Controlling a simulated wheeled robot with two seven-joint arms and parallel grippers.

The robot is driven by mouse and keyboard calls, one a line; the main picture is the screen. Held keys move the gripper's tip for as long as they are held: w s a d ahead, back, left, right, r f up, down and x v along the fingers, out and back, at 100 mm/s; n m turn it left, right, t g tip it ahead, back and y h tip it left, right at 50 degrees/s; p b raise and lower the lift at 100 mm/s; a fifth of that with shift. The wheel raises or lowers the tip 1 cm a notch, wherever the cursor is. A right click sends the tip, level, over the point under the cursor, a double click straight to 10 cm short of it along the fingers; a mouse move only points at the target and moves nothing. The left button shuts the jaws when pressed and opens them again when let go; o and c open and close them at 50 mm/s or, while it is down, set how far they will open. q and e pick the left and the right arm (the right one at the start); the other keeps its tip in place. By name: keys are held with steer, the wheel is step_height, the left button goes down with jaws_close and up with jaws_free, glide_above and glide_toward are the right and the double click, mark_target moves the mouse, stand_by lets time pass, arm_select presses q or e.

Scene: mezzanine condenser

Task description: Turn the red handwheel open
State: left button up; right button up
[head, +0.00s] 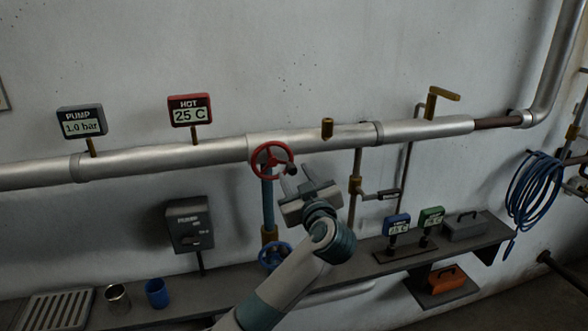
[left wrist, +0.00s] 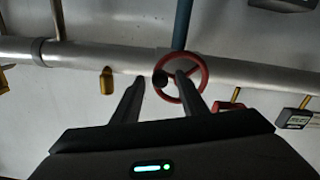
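The red handwheel (head: 272,160) is on the front of the silver pipe, above a blue vertical pipe. It has a small dark knob (head: 292,171) on its right side. My left gripper (head: 295,170) is just right of and below the wheel, with its fingers apart and nothing held. In the left wrist view, the red handwheel (left wrist: 205,76) shows behind the right finger, and the knob (left wrist: 160,79) appears between the two open fingertips (left wrist: 158,80). I cannot tell whether a finger touches the wheel. My right gripper is not in view.
The silver pipe (head: 210,153) runs along the wall, with a PUMP gauge (head: 82,122) and a HOT gauge (head: 190,110) above it. A blue handwheel (head: 274,256) is below.

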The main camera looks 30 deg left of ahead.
arm_select(q)
steer(key=shift+w+a, duration=0.45)
steer(key=shift+a, duration=0.1)
jaws_close()
